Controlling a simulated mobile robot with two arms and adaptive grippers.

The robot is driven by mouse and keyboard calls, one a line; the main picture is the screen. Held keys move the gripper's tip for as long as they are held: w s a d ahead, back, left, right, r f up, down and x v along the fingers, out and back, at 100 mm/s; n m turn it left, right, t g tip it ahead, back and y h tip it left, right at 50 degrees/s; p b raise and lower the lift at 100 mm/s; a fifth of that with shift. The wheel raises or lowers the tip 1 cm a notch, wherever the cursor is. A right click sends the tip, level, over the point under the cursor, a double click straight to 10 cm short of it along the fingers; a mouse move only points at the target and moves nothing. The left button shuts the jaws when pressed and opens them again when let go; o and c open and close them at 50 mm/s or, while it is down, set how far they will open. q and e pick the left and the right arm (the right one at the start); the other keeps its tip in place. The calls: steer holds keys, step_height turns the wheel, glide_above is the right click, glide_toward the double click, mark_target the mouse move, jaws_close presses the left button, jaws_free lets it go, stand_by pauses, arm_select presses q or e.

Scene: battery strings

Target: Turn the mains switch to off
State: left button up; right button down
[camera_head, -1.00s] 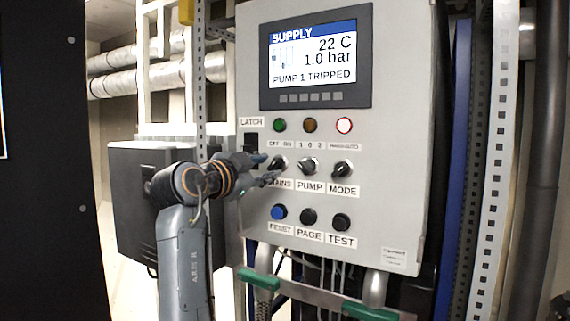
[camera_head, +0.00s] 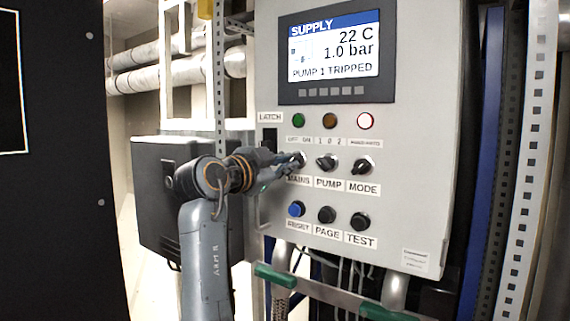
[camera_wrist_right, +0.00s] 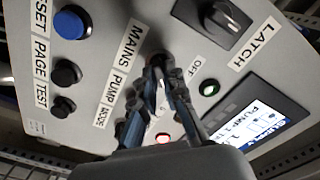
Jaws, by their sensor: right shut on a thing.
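The mains switch is a dark rotary knob (camera_head: 298,157) above the MAINS label, at the left of a row of three knobs on the grey panel (camera_head: 420,130). My right gripper (camera_head: 292,162) is at this knob, its fingers shut on it and partly hiding it. In the right wrist view, the fingers (camera_wrist_right: 164,75) close on the dark knob between the MAINS label (camera_wrist_right: 130,40) and the OFF marking (camera_wrist_right: 196,68). The knob's pointer direction is hard to tell behind the fingers. My left gripper is not in view.
The pump knob (camera_head: 327,162) and mode knob (camera_head: 363,165) sit close to the right. A blue reset button (camera_head: 296,209) is below. The black latch switch (camera_head: 269,140) is up left. The display (camera_head: 330,58) reads PUMP 1 TRIPPED.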

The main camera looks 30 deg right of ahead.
steer(key=n, duration=1)
steer(key=shift+s+r+b, duration=0.1)
steer(key=shift+r+b, duration=0.1)
steer(key=shift+b, duration=0.2)
steer(key=n, duration=0.4)
steer(key=shift+r+n+p, duration=0.1)
steer(key=shift+n+p, duration=0.25)
steer(key=shift+n, duration=1.45)
